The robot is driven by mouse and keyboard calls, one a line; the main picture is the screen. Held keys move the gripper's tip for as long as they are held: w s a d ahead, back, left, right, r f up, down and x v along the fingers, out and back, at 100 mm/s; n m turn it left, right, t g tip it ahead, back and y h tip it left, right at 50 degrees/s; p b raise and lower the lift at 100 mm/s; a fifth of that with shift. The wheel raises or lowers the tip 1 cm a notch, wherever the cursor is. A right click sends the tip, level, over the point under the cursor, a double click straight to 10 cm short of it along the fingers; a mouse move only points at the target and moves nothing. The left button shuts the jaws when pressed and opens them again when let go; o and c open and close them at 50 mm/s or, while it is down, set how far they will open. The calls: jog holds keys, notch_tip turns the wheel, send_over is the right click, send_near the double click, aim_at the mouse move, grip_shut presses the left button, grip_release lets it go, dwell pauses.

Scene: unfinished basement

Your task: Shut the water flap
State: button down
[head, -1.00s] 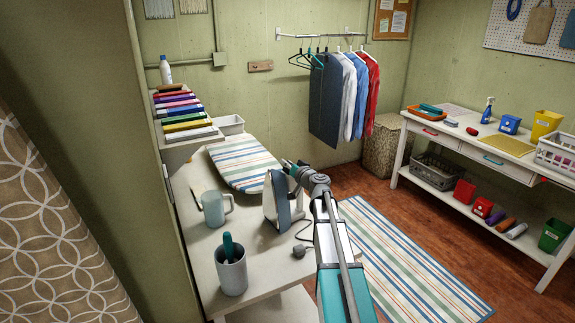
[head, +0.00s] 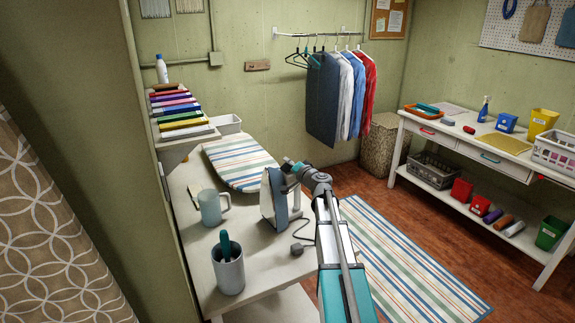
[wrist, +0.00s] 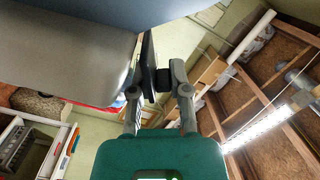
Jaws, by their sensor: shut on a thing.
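In the wrist view the iron (wrist: 75,60) fills the upper left, large and close. My gripper (head: 290,172) is at the iron's upper right side. In the wrist view my gripper (wrist: 152,80) has its dark pads close together beside the iron's edge, shut on a part of it. The gripped part is mostly hidden, and I cannot make out the water flap or its position.
A blue-grey mug (head: 212,207) stands left of the iron. A grey cup (head: 228,272) with a teal-handled thing stands in front. A striped ironing board (head: 240,163) lies behind. The iron's cord plug (head: 298,249) rests near the table's right edge.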

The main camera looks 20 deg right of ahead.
jog(key=shift+d+f+m, duration=0.2)
jog(key=shift+f+m, duration=0.05)
jog(key=shift+m, duration=0.65)
jog(key=c, duration=0.7)
grip_release()
jog(key=shift+r, duration=0.1)
jog(key=shift+a, duration=0.1)
